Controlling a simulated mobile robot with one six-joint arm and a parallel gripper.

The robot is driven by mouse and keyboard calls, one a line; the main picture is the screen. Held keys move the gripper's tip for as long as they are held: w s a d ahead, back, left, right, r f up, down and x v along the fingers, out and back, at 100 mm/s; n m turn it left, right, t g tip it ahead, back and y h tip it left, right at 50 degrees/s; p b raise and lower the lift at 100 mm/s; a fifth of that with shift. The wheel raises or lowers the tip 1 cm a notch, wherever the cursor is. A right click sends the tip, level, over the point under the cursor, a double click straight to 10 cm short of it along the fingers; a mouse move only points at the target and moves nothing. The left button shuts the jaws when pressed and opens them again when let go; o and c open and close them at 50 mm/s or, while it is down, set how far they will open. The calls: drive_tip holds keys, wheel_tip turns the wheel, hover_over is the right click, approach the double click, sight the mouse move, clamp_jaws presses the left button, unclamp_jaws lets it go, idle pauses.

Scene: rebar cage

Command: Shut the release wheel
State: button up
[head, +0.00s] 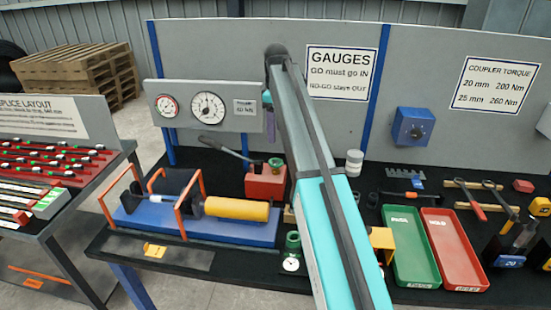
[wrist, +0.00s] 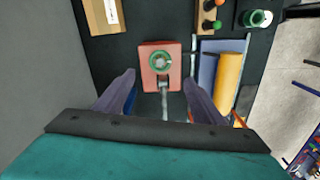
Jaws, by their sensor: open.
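The release wheel (head: 275,163) is a small green wheel on top of a red pump block (head: 262,184) on the black bench. In the wrist view the wheel (wrist: 161,62) shows as a green ring with a pale centre on the red block (wrist: 149,83). My gripper (wrist: 160,80) is open and empty, its two purple fingers spread on either side below the block in the picture. In the head view my gripper (head: 269,120) is above the pump, partly hidden by my arm. It appears apart from the wheel.
A dark pump lever (head: 222,148) slopes up left from the block. A yellow cylinder (head: 236,209) lies on a blue base with orange frames. A gauge panel (head: 222,118) stands behind. A green tray (head: 410,245) and red tray (head: 453,248) lie right.

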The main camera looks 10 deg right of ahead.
sight(276, 162)
drive_tip(key=shift+f+p, duration=1.85)
drive_tip(key=shift+f, duration=4.45)
drive_tip(key=c, duration=1.1)
